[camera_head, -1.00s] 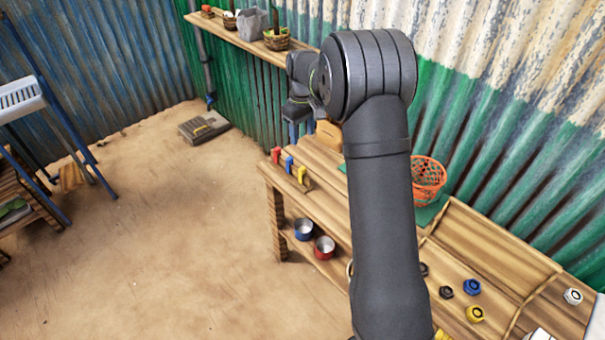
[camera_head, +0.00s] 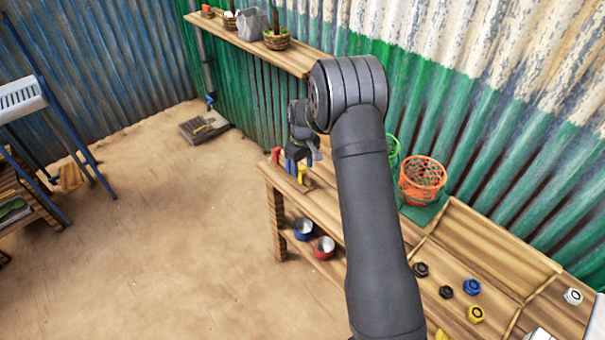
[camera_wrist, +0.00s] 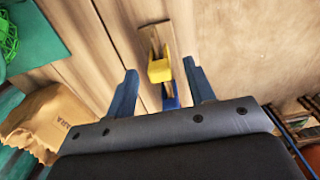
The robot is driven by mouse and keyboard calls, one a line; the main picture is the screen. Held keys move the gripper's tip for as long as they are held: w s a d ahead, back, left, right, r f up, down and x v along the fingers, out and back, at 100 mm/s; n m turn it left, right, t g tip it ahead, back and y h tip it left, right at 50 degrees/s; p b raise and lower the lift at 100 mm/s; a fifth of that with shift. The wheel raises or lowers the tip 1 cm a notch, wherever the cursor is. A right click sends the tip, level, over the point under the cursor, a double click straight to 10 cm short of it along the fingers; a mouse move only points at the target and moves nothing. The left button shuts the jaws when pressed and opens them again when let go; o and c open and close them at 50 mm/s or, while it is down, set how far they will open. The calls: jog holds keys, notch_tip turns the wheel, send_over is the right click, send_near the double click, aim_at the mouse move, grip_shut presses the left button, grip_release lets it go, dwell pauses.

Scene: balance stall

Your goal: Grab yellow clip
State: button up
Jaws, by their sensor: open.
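The yellow clip (camera_wrist: 160,70) shows in the wrist view just beyond the fingertips, on a small wooden strip at the table edge. A blue clip (camera_wrist: 170,98) lies between the fingers, nearer the palm, partly hidden. A red clip (camera_head: 276,155) stands at the far left of the row in the head view.
Cups (camera_head: 324,247) sit on the lower shelf. Weights (camera_head: 472,287) lie at the right.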

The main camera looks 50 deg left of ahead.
aim_at(302, 168)
notch_tip(302, 168, down, 4)
jog(key=shift+r, duration=0.15)
jog(key=c, duration=1)
jog(key=shift+c, duration=0.2)
jog(key=shift+r, duration=0.1)
